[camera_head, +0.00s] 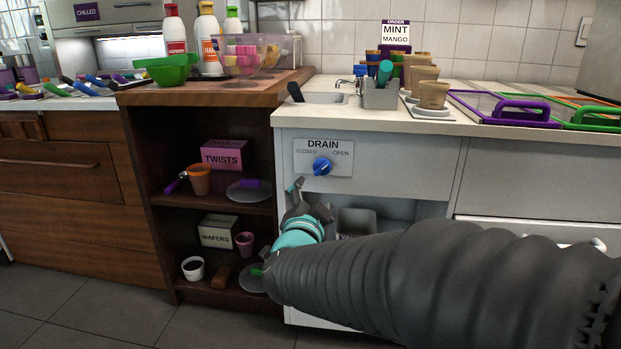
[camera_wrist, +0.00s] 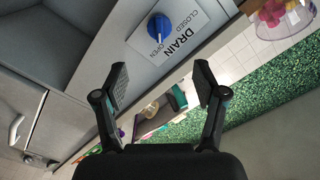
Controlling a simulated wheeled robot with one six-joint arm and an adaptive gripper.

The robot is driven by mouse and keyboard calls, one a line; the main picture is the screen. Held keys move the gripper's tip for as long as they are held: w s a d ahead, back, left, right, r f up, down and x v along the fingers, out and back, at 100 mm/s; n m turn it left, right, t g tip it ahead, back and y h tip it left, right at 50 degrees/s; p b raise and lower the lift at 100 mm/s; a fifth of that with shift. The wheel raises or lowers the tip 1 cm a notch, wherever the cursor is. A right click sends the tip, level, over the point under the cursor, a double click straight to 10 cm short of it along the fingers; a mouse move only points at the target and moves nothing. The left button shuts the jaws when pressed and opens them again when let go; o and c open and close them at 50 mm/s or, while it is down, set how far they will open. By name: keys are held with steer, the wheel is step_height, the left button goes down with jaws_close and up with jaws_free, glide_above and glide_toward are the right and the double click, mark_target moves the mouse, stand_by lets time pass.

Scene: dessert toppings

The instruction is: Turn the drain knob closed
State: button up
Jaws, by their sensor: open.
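The blue drain knob (camera_head: 322,167) sits on a light plate marked DRAIN (camera_head: 342,149), with CLOSED at upper left and OPEN at upper right. Its ridge slants, seemingly towards the OPEN side. In the wrist view the knob (camera_wrist: 159,28) is ahead of the fingers, near the top, with the plate (camera_wrist: 190,42) turned sideways. My gripper (camera_head: 308,198) is below the knob in the head view, apart from it. In the wrist view my gripper (camera_wrist: 160,80) has its fingers wide apart with nothing between them.
A sink (camera_head: 322,98) and grey caddy (camera_head: 380,98) are on the counter above the plate. A dark wooden shelf (camera_head: 160,215) with cups and boxes stands to the left. An open bay is below the plate. White cabinet fronts (camera_head: 535,175) lie to the right.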

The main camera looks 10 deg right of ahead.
mark_target(321, 170)
steer(key=x, duration=1.3)
steer(key=shift+w+d, duration=0.15)
steer(key=shift+w, duration=0.2)
steer(key=c, duration=1.2)
